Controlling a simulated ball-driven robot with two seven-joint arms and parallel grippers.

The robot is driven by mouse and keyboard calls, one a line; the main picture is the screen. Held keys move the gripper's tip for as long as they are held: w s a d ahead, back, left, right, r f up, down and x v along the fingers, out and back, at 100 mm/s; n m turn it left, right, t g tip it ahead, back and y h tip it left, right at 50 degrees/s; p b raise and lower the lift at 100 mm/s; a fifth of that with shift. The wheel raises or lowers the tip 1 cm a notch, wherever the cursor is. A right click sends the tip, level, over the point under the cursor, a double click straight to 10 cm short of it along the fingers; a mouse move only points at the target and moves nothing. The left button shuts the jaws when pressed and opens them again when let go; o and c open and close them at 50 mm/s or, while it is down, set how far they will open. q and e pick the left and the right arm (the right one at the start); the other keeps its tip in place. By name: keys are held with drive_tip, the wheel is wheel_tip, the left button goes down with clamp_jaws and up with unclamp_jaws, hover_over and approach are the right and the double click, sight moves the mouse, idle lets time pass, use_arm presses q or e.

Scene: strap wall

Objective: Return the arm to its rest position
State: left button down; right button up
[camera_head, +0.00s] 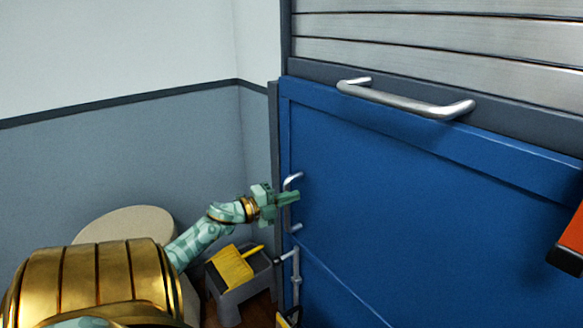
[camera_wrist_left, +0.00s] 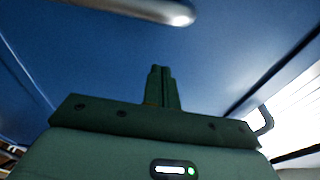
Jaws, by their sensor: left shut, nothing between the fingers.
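My left arm comes in from the lower left in the head view. Its green gripper (camera_head: 290,198) is in front of the left edge of the blue door panel (camera_head: 400,190), beside a small vertical metal handle (camera_head: 294,178). I cannot tell from the head view whether it touches the handle. In the left wrist view the fingers (camera_wrist_left: 161,75) are pressed together with nothing between them, and a metal handle (camera_wrist_left: 155,8) lies beyond them, apart from the tips. My right gripper is not in view.
A long horizontal handle (camera_head: 405,101) runs along the door's top, below silver slats (camera_head: 440,40). A grey stool (camera_head: 228,297) with a yellow brush-like thing (camera_head: 232,267) stands below my gripper. A round beige thing (camera_head: 130,224) is behind my arm. An orange thing (camera_head: 571,240) is at the right edge.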

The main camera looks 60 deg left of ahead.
use_arm(q)
drive_tip(key=s+a+p, duration=0.1)
drive_tip(key=s, duration=0.7)
drive_tip(key=shift+f+p, duration=0.25)
drive_tip(key=shift+p, duration=0.1)
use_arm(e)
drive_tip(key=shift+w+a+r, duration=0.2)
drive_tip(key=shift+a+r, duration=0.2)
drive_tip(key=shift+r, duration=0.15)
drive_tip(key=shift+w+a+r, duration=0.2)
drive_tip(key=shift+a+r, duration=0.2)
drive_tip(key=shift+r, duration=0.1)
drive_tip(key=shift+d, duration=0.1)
